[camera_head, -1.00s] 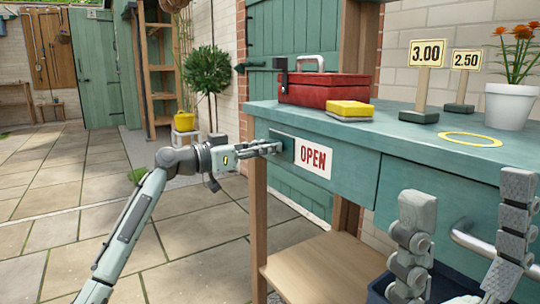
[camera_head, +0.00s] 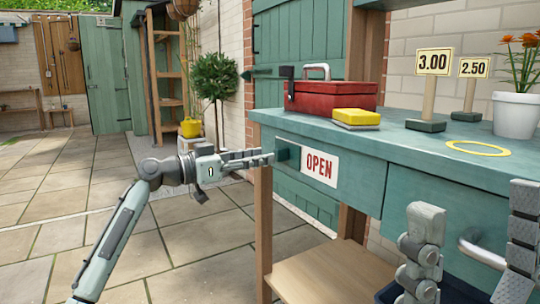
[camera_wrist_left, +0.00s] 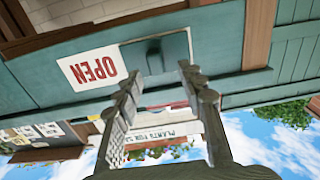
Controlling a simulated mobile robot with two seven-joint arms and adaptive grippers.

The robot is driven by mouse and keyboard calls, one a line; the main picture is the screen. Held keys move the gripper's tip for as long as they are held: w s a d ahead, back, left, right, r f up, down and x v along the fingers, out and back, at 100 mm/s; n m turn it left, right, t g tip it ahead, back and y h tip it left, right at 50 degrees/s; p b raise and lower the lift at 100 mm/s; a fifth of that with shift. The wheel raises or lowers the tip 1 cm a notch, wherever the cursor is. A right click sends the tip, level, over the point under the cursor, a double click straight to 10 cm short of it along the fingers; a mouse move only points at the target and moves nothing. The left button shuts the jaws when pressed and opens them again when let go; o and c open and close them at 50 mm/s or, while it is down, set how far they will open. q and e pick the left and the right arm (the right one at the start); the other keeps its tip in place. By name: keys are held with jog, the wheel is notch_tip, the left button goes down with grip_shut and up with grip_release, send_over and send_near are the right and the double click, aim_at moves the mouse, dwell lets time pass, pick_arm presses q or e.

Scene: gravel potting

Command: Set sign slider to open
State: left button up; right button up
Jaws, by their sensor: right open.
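The white sign (camera_head: 320,166) on the front of the teal bench reads OPEN in red letters. The teal slider block (camera_head: 288,155) sits at the sign's left side in the head view; the slider (camera_wrist_left: 178,47) also shows in the left wrist view, beside the lettering. My left gripper (camera_head: 268,158) is just left of the slider. In the left wrist view its fingers (camera_wrist_left: 160,80) are spread apart with nothing between them, tips close to the slider. My right gripper (camera_head: 477,205) is open and empty in front of the bench at lower right.
On the bench top (camera_head: 400,151) are a red toolbox (camera_head: 330,97), a yellow sponge-like block (camera_head: 357,116), a yellow ring (camera_head: 478,148), two price signs and a potted orange flower (camera_head: 516,115). Paved floor left of the bench is free.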

pick_arm(q)
jog(key=v, duration=0.7)
jog(key=shift+s+a, duration=0.25)
jog(key=shift+a, duration=0.05)
